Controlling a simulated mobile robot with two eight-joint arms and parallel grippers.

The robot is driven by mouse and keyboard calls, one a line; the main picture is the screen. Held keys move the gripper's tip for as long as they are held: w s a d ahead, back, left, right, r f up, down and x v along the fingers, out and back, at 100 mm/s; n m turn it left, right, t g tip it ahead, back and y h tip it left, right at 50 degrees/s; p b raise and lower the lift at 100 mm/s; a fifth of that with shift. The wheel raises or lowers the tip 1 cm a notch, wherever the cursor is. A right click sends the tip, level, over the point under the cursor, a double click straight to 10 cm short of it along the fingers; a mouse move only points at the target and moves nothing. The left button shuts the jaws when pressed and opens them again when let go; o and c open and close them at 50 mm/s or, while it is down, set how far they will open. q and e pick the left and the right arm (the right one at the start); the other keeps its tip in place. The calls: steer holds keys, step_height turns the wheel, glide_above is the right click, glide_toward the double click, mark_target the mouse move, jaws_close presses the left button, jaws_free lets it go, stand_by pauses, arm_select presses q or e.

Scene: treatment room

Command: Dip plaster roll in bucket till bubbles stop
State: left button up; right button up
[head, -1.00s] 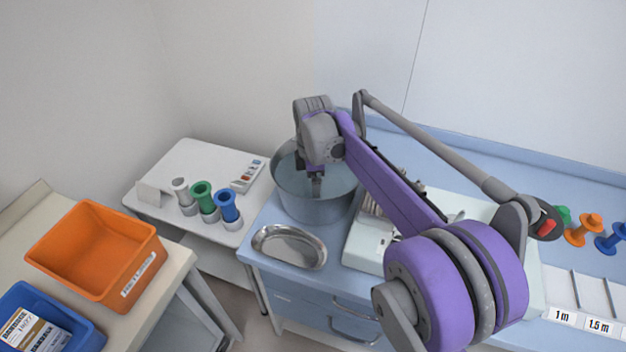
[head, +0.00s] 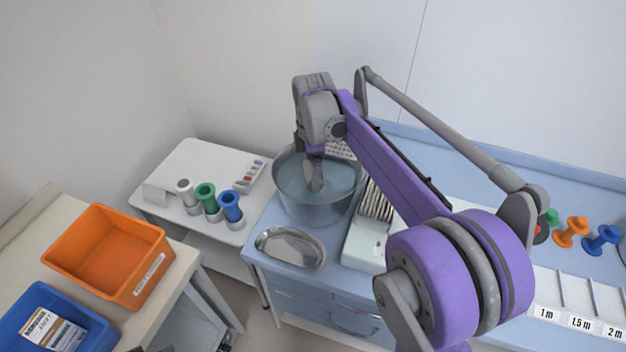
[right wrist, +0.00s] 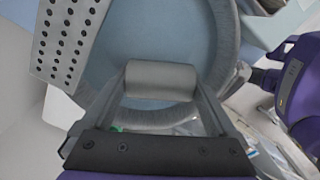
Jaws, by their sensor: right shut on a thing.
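The metal bucket (head: 312,212) stands on the blue counter with water (head: 343,185) in it. My right gripper (head: 314,165) points down inside the bucket's outline and is shut on the grey plaster roll (head: 315,180). In the right wrist view the roll (right wrist: 161,79) lies crosswise between the two fingers, with the bucket (right wrist: 228,45) and water beyond it. I cannot tell whether the roll's lower side touches the water. I see no bubbles on the water that shows. My left gripper is not in view.
A slotted white unit (head: 365,248) stands to the right. Coloured holders (head: 207,199) stand on the white side table (head: 196,158). Orange (head: 150,285) and blue bins are at left.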

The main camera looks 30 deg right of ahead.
step_height(320, 180, up, 5)
steer(key=shift+r+p, duration=0.1)
steer(key=shift+p, duration=1)
steer(key=shift+r+p, duration=0.95)
steer(key=shift+r, duration=1.2)
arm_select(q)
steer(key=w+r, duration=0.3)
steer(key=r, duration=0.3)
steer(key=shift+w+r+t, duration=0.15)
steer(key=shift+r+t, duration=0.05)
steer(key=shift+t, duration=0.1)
arm_select(e)
steer(key=shift+w, duration=0.1)
steer(key=shift+f, duration=0.1)
